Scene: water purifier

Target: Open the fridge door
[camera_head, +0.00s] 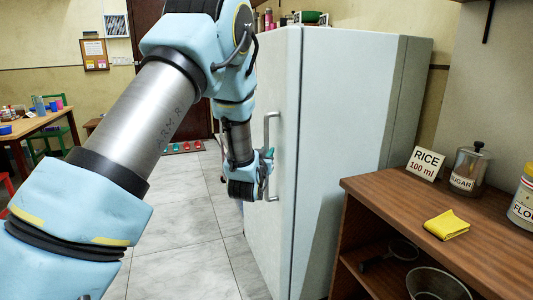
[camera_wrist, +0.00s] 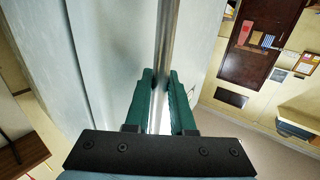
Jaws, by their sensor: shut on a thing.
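The fridge (camera_head: 345,140) is a tall pale blue-grey cabinet in the middle of the head view. Its door (camera_head: 287,160) faces left and looks closed, flush with the body. A vertical metal bar handle (camera_head: 268,130) is on the door. My gripper (camera_head: 268,162) is at the lower part of the handle. In the wrist view, the green fingers of my gripper (camera_wrist: 162,100) are on both sides of the handle bar (camera_wrist: 166,40) and shut on it. The fridge door surface (camera_wrist: 110,60) is just beside them. Part of the handle is hidden behind the fingers.
A wooden counter (camera_head: 480,236) stands at right with a rice sign (camera_head: 426,164), a sugar jar (camera_head: 468,167) and a yellow cloth (camera_head: 446,225). Tiled floor (camera_head: 190,225) left of the fridge is clear. A table (camera_head: 45,124) stands far left.

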